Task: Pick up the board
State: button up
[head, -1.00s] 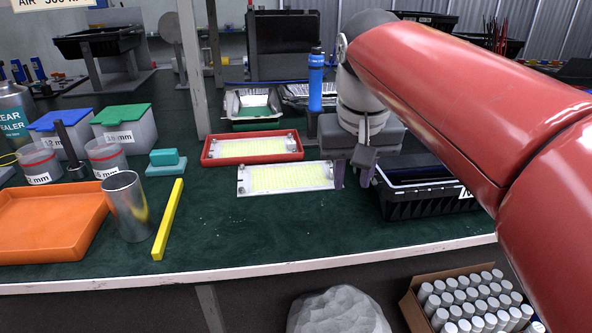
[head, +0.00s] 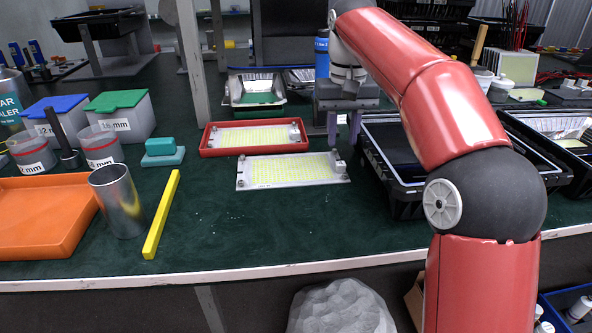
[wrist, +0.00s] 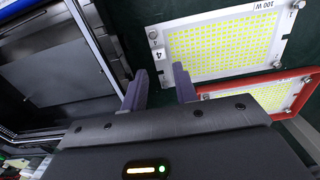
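A white LED board (head: 293,171) with yellow dots lies flat on the green table mat; the wrist view shows it at upper right (wrist: 220,45), with "100 W" and "4" printed on it. A second similar LED board (head: 252,136) lies in a red tray (head: 204,152) just behind. My gripper (head: 344,138) points down behind the loose board's right end, beside the red tray's right side. In the wrist view its purple fingers (wrist: 160,88) are apart with nothing between them, and the right one overlaps the board's near edge in the picture. I cannot tell its height.
A black bin (head: 385,165) stands close to the right of the loose board. A blue bottle (head: 321,58) and a metal housing (head: 255,90) are behind. A yellow bar (head: 161,215), metal cup (head: 117,202) and orange tray (head: 45,225) lie left. The mat's front is clear.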

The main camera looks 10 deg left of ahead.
aim_at(340, 162)
notch_tip(340, 162, down, 6)
jog(key=shift+w+r+b, duration=0.1)
jog(key=shift+b, duration=0.6)
grip_shut()
